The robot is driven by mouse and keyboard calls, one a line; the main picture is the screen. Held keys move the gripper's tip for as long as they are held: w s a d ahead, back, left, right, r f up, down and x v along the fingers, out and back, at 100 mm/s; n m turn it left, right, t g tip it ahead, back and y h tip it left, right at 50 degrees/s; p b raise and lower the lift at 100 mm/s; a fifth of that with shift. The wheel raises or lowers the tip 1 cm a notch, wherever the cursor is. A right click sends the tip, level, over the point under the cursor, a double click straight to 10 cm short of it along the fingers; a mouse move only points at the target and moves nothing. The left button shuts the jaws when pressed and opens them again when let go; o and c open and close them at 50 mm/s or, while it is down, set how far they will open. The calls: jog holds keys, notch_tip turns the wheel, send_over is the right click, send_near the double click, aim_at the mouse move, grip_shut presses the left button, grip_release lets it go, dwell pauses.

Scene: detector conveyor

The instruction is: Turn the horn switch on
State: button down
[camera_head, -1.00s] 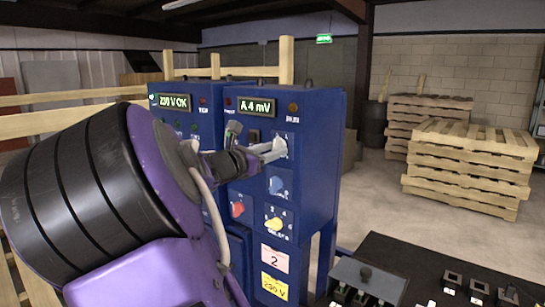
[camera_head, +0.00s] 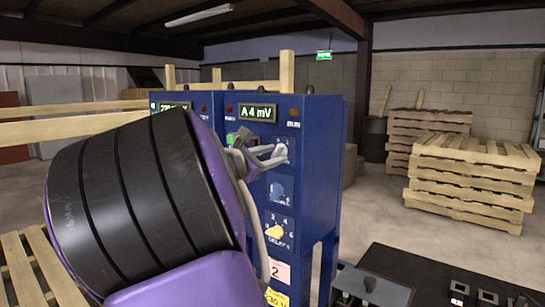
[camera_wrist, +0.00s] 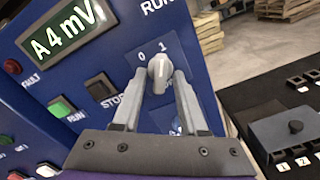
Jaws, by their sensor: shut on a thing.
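A grey rotary switch knob (camera_wrist: 160,70) with marks 0 and 1 above it sits on the front of the blue control cabinet (camera_head: 310,185). Its upper end lies close to the 1 mark in the wrist view. Any name label on it is hidden, so I cannot read whether it says horn. My gripper (camera_wrist: 160,80) is shut on this knob, one finger on each side. In the head view my gripper (camera_head: 274,156) reaches the panel from the left, with my wrist hiding much of the cabinet's left part.
Below the knob is a blue knob (camera_head: 277,190), then a yellow selector knob (camera_head: 274,232). A green RUN button (camera_wrist: 62,107) and a black STOP button (camera_wrist: 100,87) are left of the fingers. A black panel with switches (camera_head: 440,285) stands at the lower right. Pallets (camera_head: 470,170) are behind.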

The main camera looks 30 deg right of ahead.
jog(key=c, duration=0.8)
grip_release()
jog(key=shift+a, duration=0.15)
jog(key=p+v, duration=0.2)
jog(key=v, duration=1.5)
jog(key=shift+s+a, duration=0.1)
